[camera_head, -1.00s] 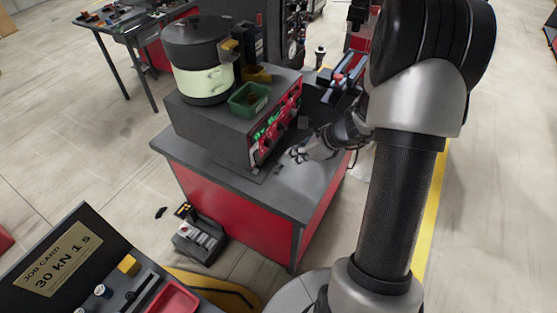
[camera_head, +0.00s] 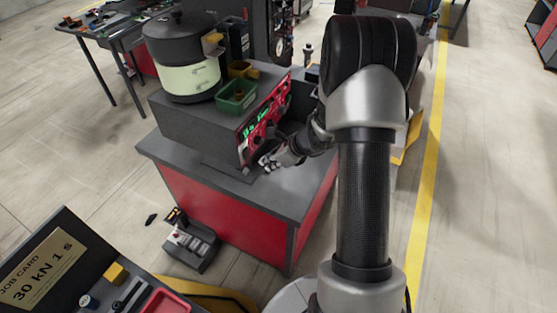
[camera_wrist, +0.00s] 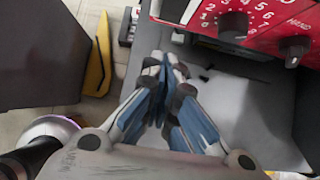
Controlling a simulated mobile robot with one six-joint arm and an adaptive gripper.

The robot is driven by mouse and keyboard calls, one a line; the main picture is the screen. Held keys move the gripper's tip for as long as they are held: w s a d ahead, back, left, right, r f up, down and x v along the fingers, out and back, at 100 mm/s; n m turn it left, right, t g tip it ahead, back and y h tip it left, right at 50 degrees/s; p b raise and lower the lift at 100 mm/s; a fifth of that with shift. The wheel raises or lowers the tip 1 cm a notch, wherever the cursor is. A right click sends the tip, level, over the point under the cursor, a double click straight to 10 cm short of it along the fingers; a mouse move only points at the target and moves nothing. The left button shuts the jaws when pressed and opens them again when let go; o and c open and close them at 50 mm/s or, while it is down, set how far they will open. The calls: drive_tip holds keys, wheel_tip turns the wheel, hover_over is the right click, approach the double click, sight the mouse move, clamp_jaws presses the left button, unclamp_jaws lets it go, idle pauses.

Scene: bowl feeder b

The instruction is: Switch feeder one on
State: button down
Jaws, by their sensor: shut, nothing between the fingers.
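The feeder's red control panel (camera_head: 265,118) is on the side of a dark grey housing (camera_head: 205,128) that stands on a red and grey cabinet. Green lit displays show on the panel. In the wrist view the panel (camera_wrist: 265,14) is close at the upper right, with white digits around a dark knob (camera_wrist: 233,26) and a second dark knob (camera_wrist: 294,48) beside lettering that seems to read HAND. My gripper (camera_head: 267,163) is just in front of the panel's lower end. In the wrist view the gripper (camera_wrist: 166,70) is shut and empty, left of and below the knobs, apart from them.
A lidded drum (camera_head: 183,62) and a green bin (camera_head: 237,95) stand on the housing. The grey cabinet top (camera_head: 290,190) is mostly clear. A small box with buttons (camera_head: 190,245) lies on the floor, and a job card (camera_head: 42,265) is at the lower left.

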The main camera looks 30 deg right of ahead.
sight(247, 154)
drive_tip(key=shift+w+a+f, duration=0.15)
drive_tip(key=shift+w+a, duration=0.4)
drive_tip(key=shift+w, duration=0.3)
drive_tip(key=shift+w+a+f, duration=0.1)
drive_tip(key=shift+w+a, duration=0.45)
drive_tip(key=shift+w, duration=0.25)
drive_tip(key=shift+w+a+f, duration=0.2)
drive_tip(key=shift+w, duration=0.05)
drive_tip(key=shift+r, duration=0.1)
